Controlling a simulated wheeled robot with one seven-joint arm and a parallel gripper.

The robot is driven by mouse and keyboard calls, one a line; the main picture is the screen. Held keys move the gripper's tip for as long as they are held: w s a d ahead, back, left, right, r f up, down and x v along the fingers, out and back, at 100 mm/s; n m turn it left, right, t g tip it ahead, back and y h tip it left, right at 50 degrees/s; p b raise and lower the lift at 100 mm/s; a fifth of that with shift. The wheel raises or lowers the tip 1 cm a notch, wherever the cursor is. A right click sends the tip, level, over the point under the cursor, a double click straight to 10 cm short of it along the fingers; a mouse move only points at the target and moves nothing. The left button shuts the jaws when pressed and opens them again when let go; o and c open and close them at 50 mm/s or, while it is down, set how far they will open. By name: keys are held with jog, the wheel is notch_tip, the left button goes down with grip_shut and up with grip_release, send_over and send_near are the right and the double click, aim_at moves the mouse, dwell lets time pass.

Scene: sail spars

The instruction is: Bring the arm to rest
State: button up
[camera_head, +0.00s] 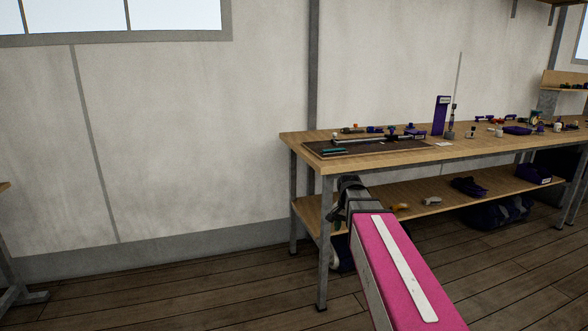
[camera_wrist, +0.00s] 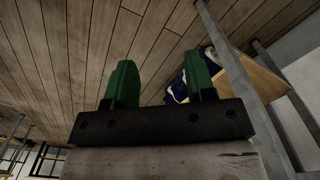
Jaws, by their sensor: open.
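In the head view my arm, with a pink link, stretches forward at the lower right. Its dark far end is in front of the left end of the workbench (camera_head: 300,142), below the level of the top. The fingers themselves cannot be made out in the head view.
The bench carries a dark mat (camera_head: 400,152), a purple box (camera_head: 440,116) and several small items. Its lower shelf (camera_head: 440,203) holds dark bins. A metal bench leg (camera_wrist: 215,35) stands close right of the fingers in the wrist view. Open floor (camera_head: 180,290) lies left.

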jog(key=s+f+n, duration=0.6)
jog(key=s+f, duration=0.7)
jog(key=f, duration=0.3)
jog(key=shift+s+f+n, duration=0.25)
jog(key=shift+f+n, duration=0.1)
jog(key=shift+n, duration=0.05)
